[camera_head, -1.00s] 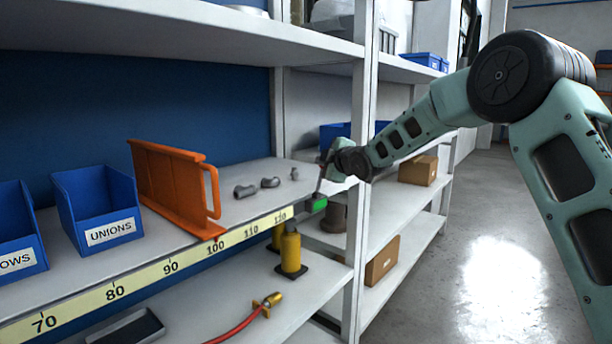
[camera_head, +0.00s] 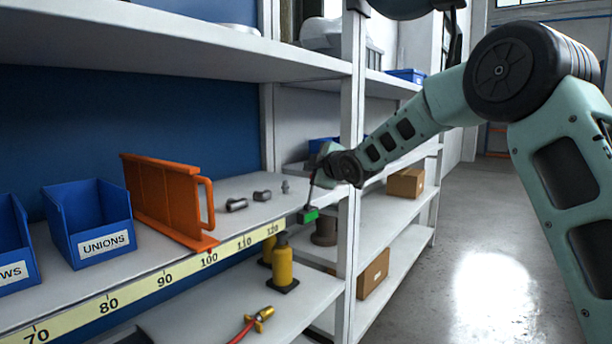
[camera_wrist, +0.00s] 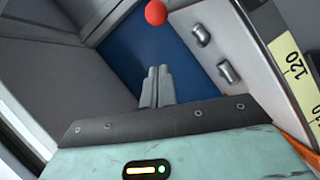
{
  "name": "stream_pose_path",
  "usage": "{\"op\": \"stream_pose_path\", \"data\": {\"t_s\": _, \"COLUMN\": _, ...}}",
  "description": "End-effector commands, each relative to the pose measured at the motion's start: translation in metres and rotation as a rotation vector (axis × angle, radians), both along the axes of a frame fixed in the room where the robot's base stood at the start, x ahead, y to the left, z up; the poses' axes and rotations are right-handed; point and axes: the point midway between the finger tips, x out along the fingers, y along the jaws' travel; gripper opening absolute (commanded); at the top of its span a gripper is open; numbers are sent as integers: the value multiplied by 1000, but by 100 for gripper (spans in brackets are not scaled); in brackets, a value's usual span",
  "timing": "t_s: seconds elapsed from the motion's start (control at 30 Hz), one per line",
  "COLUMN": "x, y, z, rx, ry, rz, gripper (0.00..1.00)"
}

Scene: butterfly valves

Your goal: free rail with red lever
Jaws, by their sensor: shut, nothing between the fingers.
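A red ball-shaped knob (camera_wrist: 156,12) shows at the top edge of the wrist view, ahead of my gripper and apart from it. I cannot make out its lever in the head view. My gripper (camera_wrist: 157,72) is shut and empty, its grey fingers together. In the head view my gripper (camera_head: 326,162) is at the shelf's right end, by the upright. A yellow numbered rail (camera_head: 187,274) runs along that edge.
An orange panel with a handle (camera_head: 165,200) stands on the shelf, left of small grey fittings (camera_head: 237,204). A blue bin marked UNIONS (camera_head: 100,245) is further left. A white upright (camera_head: 349,250) stands close to my gripper. A white shelf is overhead.

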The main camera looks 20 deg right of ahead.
Motion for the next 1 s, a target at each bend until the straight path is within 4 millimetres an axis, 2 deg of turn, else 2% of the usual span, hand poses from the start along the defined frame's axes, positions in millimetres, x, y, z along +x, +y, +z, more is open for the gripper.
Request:
{"op": "stream_pose_path", "data": {"t_s": 0.2, "x": -39, "y": -8, "z": 8, "rx": 0, "ry": -2, "rz": 2, "gripper": 0}}
{"op": "stream_pose_path", "data": {"t_s": 0.4, "x": -62, "y": -13, "z": 14, "rx": 0, "ry": -2, "rz": 4, "gripper": 0}}
{"op": "stream_pose_path", "data": {"t_s": 0.6, "x": -68, "y": -15, "z": 15, "rx": 1, "ry": -1, "rz": 4, "gripper": 0}}
{"op": "stream_pose_path", "data": {"t_s": 1.0, "x": -68, "y": -15, "z": 16, "rx": 1, "ry": -1, "rz": 4, "gripper": 0}}
